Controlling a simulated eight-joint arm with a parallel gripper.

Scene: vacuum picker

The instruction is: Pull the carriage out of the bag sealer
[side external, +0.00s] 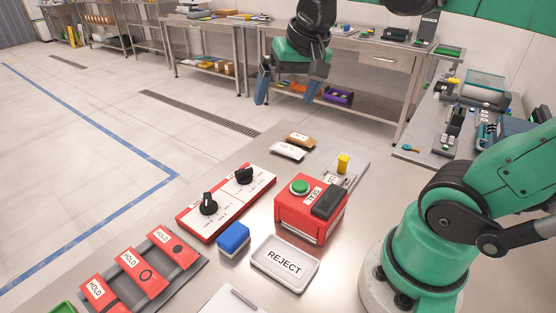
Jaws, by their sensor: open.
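My gripper (287,91) hangs at the top middle of the side external view, above the far side of the steel table. Its two blue-grey fingers are apart with nothing between them. A red box (297,223) with a green button, a black block and a label stands on the table, below and apart from my gripper. A metal plate (352,178) with a yellow upright piece (343,163) sits just behind it.
A red-and-white panel with black knobs (226,203), a blue block (233,241) and a REJECT tray (285,263) stand near the red box. Red HOLD tags (143,273) lie at lower left. Two small labelled pieces (288,151) lie behind. A side bench (428,149) holds equipment at right.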

